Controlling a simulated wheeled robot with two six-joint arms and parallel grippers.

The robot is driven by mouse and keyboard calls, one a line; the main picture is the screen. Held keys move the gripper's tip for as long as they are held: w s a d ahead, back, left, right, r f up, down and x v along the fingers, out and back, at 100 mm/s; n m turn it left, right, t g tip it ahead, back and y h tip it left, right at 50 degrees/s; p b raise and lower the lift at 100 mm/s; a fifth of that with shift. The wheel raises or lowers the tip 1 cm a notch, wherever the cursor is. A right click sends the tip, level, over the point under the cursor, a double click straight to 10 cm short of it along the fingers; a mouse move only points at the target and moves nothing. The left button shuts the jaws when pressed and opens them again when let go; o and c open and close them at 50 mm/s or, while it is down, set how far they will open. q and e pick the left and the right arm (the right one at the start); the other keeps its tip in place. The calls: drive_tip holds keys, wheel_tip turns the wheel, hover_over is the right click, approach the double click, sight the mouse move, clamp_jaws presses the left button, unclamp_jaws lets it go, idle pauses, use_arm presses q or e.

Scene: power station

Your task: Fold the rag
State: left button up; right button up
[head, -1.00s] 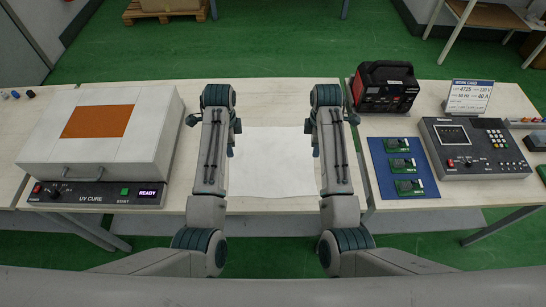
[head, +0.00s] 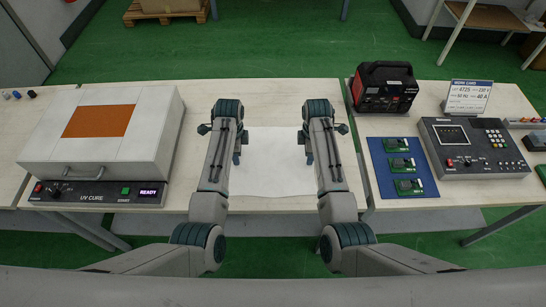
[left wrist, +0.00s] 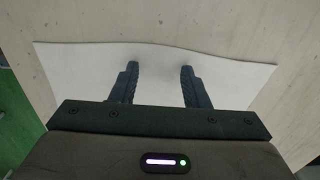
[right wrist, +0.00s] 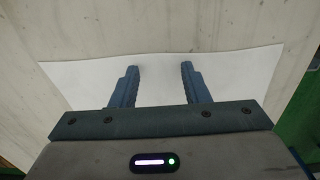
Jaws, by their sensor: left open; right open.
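A white rag (head: 272,165) lies spread flat on the pale wooden table between my two arms in the head view. My left gripper (head: 238,153) is over the rag's left part, and my right gripper (head: 308,153) is over its right part. In the left wrist view the open fingers (left wrist: 159,72) point across the rag (left wrist: 155,62) toward its far edge, with nothing between them. In the right wrist view the open fingers (right wrist: 159,72) are likewise empty over the rag (right wrist: 155,70). I cannot tell whether the fingertips touch the cloth. My arms hide the rag's side edges in the head view.
A UV cure box (head: 98,130) stands on the left. On the right are a blue mat (head: 377,170) with green boards, a black and red power unit (head: 383,88) and a grey control panel (head: 478,150). The table behind the rag (head: 270,103) is clear.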

use_arm(q)
drive_tip(key=shift+f, duration=0.2)
use_arm(e)
drive_tip(key=shift+f, duration=0.2)
use_arm(q)
drive_tip(key=shift+r, duration=0.1)
drive_tip(key=shift+c, duration=0.5)
use_arm(e)
drive_tip(key=shift+c, duration=0.5)
use_arm(q)
clamp_jaws()
use_arm(e)
clamp_jaws()
drive_tip(key=shift+r, duration=0.15)
